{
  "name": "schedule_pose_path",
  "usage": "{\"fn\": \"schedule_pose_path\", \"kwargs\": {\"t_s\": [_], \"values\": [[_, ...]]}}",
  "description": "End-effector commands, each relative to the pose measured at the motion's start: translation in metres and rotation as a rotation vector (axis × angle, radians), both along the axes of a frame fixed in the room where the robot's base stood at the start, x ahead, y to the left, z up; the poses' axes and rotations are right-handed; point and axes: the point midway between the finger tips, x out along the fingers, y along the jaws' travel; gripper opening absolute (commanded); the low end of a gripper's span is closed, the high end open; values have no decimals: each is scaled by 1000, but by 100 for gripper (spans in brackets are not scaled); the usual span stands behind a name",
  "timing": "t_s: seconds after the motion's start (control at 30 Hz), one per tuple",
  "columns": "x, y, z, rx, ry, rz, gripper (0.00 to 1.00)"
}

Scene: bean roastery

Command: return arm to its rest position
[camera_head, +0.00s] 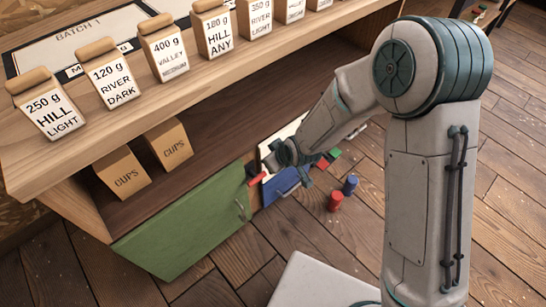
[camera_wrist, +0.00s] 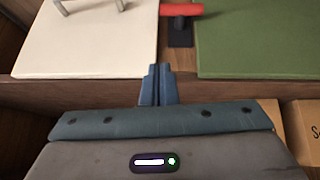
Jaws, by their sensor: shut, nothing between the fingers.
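My arm reaches from the right of the head view down and left toward the front of the wooden counter. My gripper (camera_wrist: 157,72) is shut with nothing in it; its two fingertips meet at the middle of the wrist view. In the wrist view it points at the cabinet front, between a white panel (camera_wrist: 85,40) with a grey handle and a green door (camera_wrist: 255,40). A red handle-like piece (camera_wrist: 181,10) on a dark mount is just ahead of the fingertips. In the head view the fingers are small and partly hidden by the wrist.
The counter (camera_head: 70,150) carries several labelled bean bags (camera_head: 165,50). Two CUPS boxes (camera_head: 123,173) sit on its shelf above the green door (camera_head: 185,230). A red cylinder (camera_head: 335,202) and a blue one (camera_head: 350,186) stand on the floor.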

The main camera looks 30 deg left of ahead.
Motion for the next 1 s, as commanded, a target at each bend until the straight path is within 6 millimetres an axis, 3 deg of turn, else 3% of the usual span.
{"fn": "schedule_pose_path", "kwargs": {"t_s": [0.33, 0.47, 0.57, 0.77, 1.0], "values": [[0, 0, 0, 0, 0, -1, 0], [8, -12, 20, -12, -1, -30, 0], [22, -37, 58, -35, 4, -93, 0], [44, -117, 155, -103, 37, -297, 0], [37, -216, 264, -155, 101, -567, 0]]}}
